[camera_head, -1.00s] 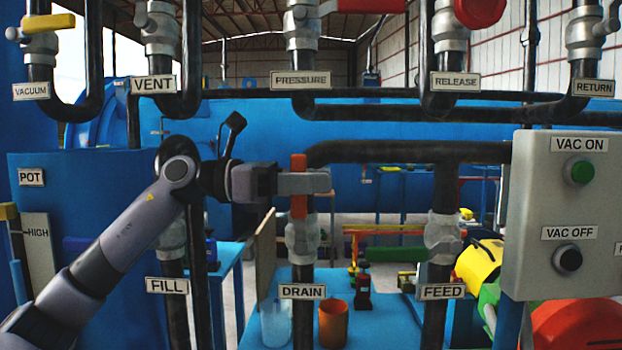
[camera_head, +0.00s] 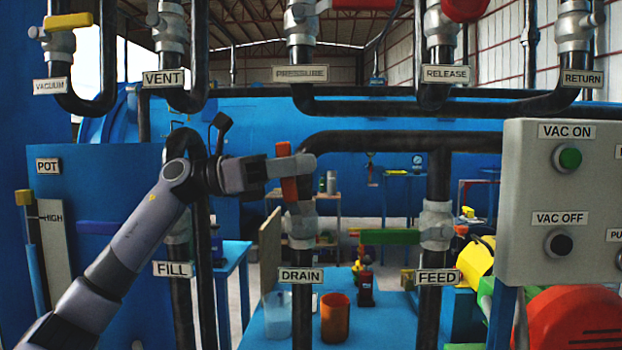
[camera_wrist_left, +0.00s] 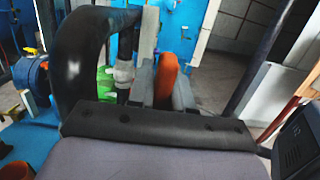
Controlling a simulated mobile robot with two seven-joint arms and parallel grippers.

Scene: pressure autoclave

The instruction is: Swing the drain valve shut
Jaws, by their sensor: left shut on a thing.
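The drain valve (camera_head: 301,228) sits on the vertical black pipe above the DRAIN label (camera_head: 301,275). Its orange handle (camera_head: 288,187) stands nearly upright, in line with the pipe, with its top leaning slightly left. My left gripper (camera_head: 300,165) reaches in from the left and is shut on the upper part of the handle. In the left wrist view the orange handle (camera_wrist_left: 166,76) shows between the grey fingers (camera_wrist_left: 166,88). The fingers hide part of the handle. My right gripper is not in view.
The fill valve's blue handle (camera_head: 97,228) and the feed valve's green handle (camera_head: 390,237) lie sideways at either side. A grey button box (camera_head: 520,200) stands at the right. A black pipe (camera_head: 370,140) bends over the drain valve. A cup (camera_head: 335,318) stands below.

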